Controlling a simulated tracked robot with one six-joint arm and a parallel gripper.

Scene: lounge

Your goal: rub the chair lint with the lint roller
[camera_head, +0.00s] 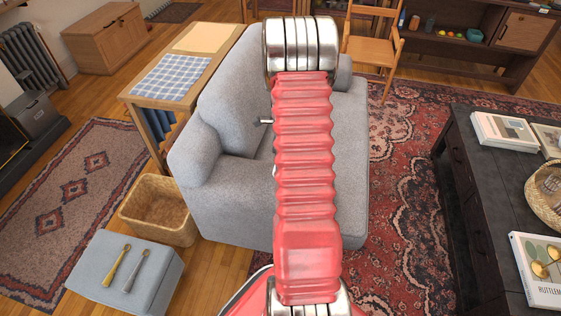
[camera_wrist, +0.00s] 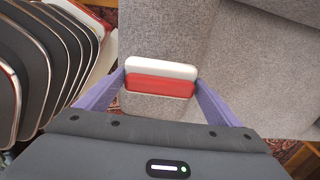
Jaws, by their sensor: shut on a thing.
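The grey armchair (camera_head: 225,205) stands in the middle of the head view, partly hidden behind my red arm. Its grey fabric (camera_wrist: 165,35) fills much of the wrist view. My gripper (camera_wrist: 160,84) has its purple fingers shut on a red and white object, which looks like the lint roller (camera_wrist: 160,67). The roller is over the chair fabric; I cannot tell whether it touches. I cannot make out any lint on the chair. In the head view my arm hides the gripper, and a small pale piece shows at the arm's left edge.
A wooden side table (camera_head: 204,62) with a checked cloth stands left of the chair. A wicker basket (camera_head: 158,207) and a grey footstool (camera_head: 150,285) with two utensils are at lower left. A dark table (camera_head: 470,165) with books is right. A wooden chair (camera_head: 372,48) stands behind.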

